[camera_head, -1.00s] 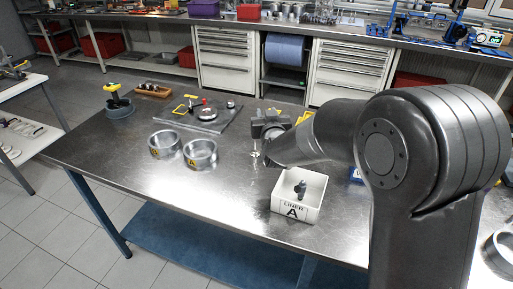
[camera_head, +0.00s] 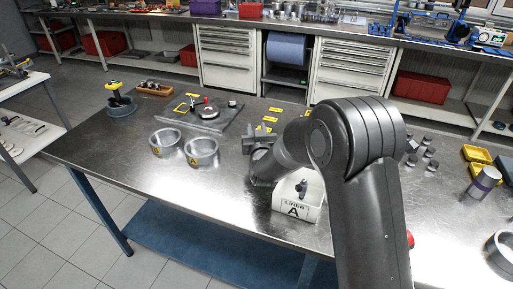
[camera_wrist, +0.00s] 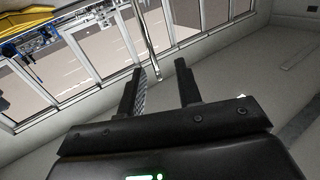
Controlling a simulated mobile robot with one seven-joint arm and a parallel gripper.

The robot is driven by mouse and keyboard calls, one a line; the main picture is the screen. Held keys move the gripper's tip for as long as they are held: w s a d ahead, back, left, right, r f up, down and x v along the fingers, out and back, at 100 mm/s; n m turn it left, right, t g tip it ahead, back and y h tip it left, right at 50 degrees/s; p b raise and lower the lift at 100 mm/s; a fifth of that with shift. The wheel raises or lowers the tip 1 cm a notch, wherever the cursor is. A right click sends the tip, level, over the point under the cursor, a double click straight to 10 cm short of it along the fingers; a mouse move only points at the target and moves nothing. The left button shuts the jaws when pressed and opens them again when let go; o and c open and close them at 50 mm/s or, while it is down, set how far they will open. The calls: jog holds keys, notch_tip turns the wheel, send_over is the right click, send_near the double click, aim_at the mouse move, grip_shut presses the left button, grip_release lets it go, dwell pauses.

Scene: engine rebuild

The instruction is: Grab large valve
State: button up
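My gripper (camera_head: 258,163) is low over the middle of the table, left of the white box marked LINER A (camera_head: 296,208). In the wrist view its two dark fingers (camera_wrist: 158,85) stand apart, with far wall and floor showing between them. A thin shiny rod (camera_wrist: 145,40) runs down towards the gap; I cannot tell whether it is a valve stem or a background post. No large valve can be made out for sure in the head view. A small dark part (camera_head: 302,187) shows in the white box.
Two metal rings (camera_head: 165,143) and (camera_head: 201,152) stand left of my gripper. Behind are a flat plate with parts (camera_head: 205,116), yellow labels (camera_head: 268,120) and a wooden block (camera_head: 153,89). Small dark cylinders (camera_head: 428,152) stand at the right. The front left of the table is clear.

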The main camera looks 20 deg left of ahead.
jog(key=x, duration=0.3)
jog(key=shift+d, duration=0.1)
jog(key=shift+c, duration=0.2)
jog(key=shift+s, duration=0.1)
grip_shut()
